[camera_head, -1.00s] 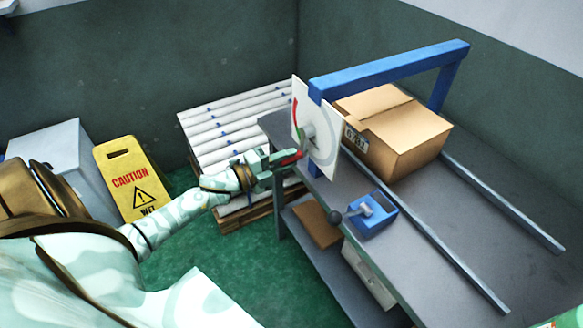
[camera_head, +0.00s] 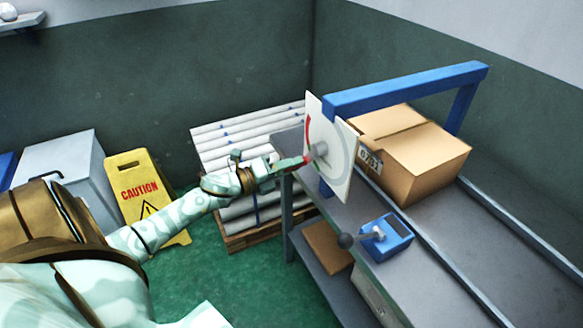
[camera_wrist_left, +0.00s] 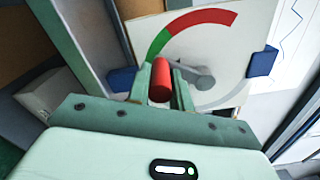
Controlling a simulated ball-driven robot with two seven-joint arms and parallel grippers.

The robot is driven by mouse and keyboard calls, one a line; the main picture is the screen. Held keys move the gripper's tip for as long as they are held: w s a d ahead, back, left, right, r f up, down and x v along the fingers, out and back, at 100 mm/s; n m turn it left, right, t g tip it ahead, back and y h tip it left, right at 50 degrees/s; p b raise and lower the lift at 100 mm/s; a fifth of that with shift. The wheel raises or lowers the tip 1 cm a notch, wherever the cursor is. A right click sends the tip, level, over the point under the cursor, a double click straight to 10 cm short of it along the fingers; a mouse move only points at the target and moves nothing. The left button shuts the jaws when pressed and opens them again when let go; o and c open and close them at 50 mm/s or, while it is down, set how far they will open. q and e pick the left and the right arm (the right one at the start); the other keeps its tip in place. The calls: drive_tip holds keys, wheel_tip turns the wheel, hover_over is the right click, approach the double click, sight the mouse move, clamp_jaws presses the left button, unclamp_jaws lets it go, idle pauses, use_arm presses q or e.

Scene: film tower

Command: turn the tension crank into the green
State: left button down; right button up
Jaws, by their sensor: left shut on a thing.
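The tension crank has a grey hub (camera_head: 319,150) and a red handle (camera_wrist_left: 160,82). It is mounted on a white dial plate (camera_head: 342,172) beside the blue frame. The wrist view shows a red arc (camera_wrist_left: 205,20), a shorter green arc (camera_wrist_left: 157,43) and a grey arc on the plate. The crank's grey arm (camera_wrist_left: 188,70) points from the hub to the left, on the green arc's side. My left gripper (camera_head: 294,163) is shut on the red handle, with a finger on either side. I cannot tell the exact dial reading. My right gripper is out of view.
The plate's blue frame (camera_head: 410,87) stands on a grey bench with rails. A cardboard box (camera_head: 425,160) and a blue lever box (camera_head: 390,240) rest there. A yellow caution sign (camera_head: 138,185) and a pallet of white rolls (camera_head: 235,135) stand behind my left arm.

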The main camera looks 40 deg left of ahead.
use_arm(q)
drive_tip(key=shift+a, duration=0.15)
drive_tip(key=c, duration=1.3)
unclamp_jaws()
drive_tip(key=shift+o, duration=0.2)
drive_tip(key=shift+s, duration=0.25)
drive_tip(key=v, duration=1.6)
drive_tip(key=shift+p, duration=0.45)
drive_tip(key=shift+w, duration=0.1)
